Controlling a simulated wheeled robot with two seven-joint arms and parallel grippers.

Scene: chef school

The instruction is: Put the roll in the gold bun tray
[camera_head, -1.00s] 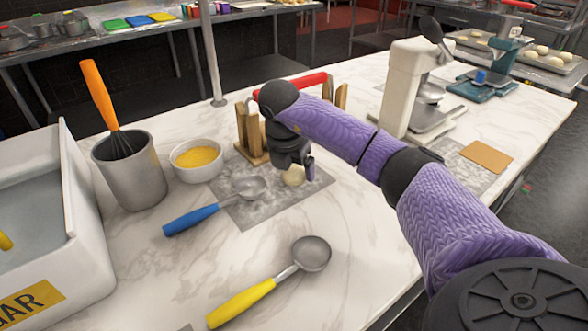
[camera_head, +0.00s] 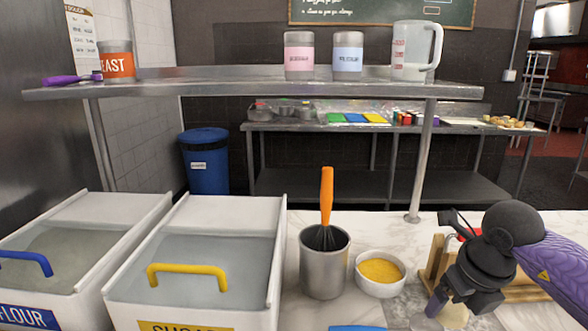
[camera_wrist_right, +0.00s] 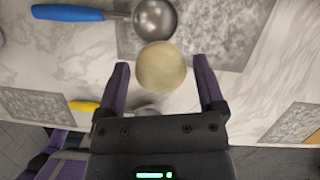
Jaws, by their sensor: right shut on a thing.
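The roll (camera_wrist_right: 161,67) is round and pale tan. In the right wrist view it sits between the two fingertips of my right gripper (camera_wrist_right: 162,72), which is shut on it. In the head view my right gripper (camera_head: 442,305) points down at the lower right, with the roll (camera_head: 453,316) at its fingers, partly hidden by them. The roll is over or near the grey mat; I cannot tell whether it touches it. My left gripper is not in view. I cannot make out a gold bun tray in either view.
A wooden rack (camera_head: 437,262) stands close behind my right gripper. A white bowl of yellow grains (camera_head: 380,287) and a metal pot with a whisk (camera_head: 325,272) are to its left. A blue-handled scoop (camera_wrist_right: 68,13) lies by the roll. A raised metal shelf (camera_head: 270,90) spans the back.

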